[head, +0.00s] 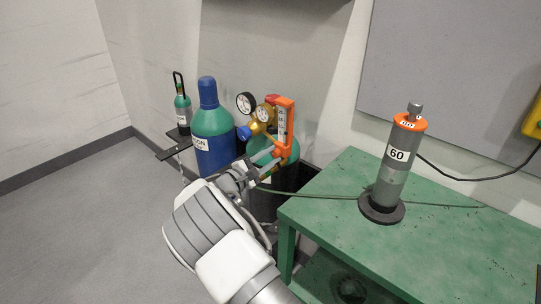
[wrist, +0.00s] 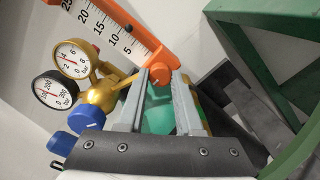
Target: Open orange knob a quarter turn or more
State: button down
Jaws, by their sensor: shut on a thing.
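The orange knob (wrist: 160,74) sits at the lower end of an orange flowmeter with a numbered scale (wrist: 125,35), in the wrist view. My gripper (wrist: 164,80) is shut on the knob, one grey finger on each side of it. In the head view the flowmeter (head: 285,122) stands upright on a brass regulator, and my gripper (head: 266,162) reaches its lower end from the front left. The knob is largely hidden there. The mark on the knob is too small to read.
Two round gauges (wrist: 72,59) and a blue knob (wrist: 86,120) lie close to the left finger. A blue and green cylinder (head: 212,130) stands left of my gripper. A green table (head: 330,215) with a grey cylinder (head: 393,170) stands at right.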

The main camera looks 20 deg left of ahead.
jog(key=n+p, duration=0.1)
jog(key=n, duration=0.3)
jog(key=shift+n, duration=0.3)
jog(key=shift+n+p, duration=0.6)
jog(key=shift+n, duration=0.8)
jog(key=shift+f, duration=0.1)
jog(key=c, duration=0.6)
grip_release()
jog(key=v, duration=1.7)
jog(key=shift+s+p, duration=0.25)
jog(key=shift+p, duration=0.1)
